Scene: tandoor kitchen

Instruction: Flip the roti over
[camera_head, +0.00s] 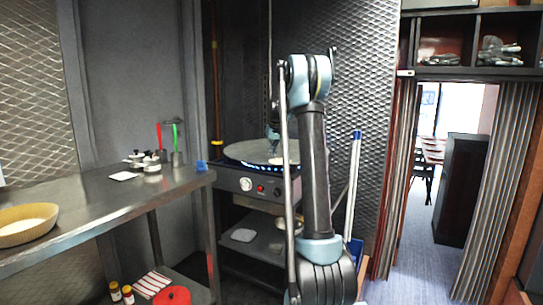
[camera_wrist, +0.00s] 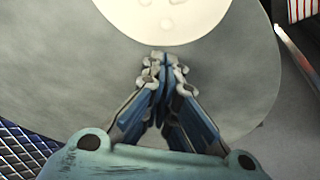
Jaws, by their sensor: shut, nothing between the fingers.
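The roti (camera_wrist: 165,20) is a pale, flat disc with a few small bubbles, cut off by the top of the wrist view. It lies on the round grey griddle (camera_wrist: 60,70), which also shows at the back in the head view (camera_head: 245,151). My gripper (camera_wrist: 158,62) is shut and empty, its fingertips over the griddle at the roti's near edge. I cannot tell whether the tips touch the roti. In the head view my arm hides part of the griddle and most of the roti.
Blue flames show under the griddle's rim, above a front panel with knobs (camera_head: 246,184). A steel counter (camera_head: 100,208) on the left holds a basket (camera_head: 27,222), small pots (camera_head: 150,163) and red and green handled utensils. A doorway opens at right.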

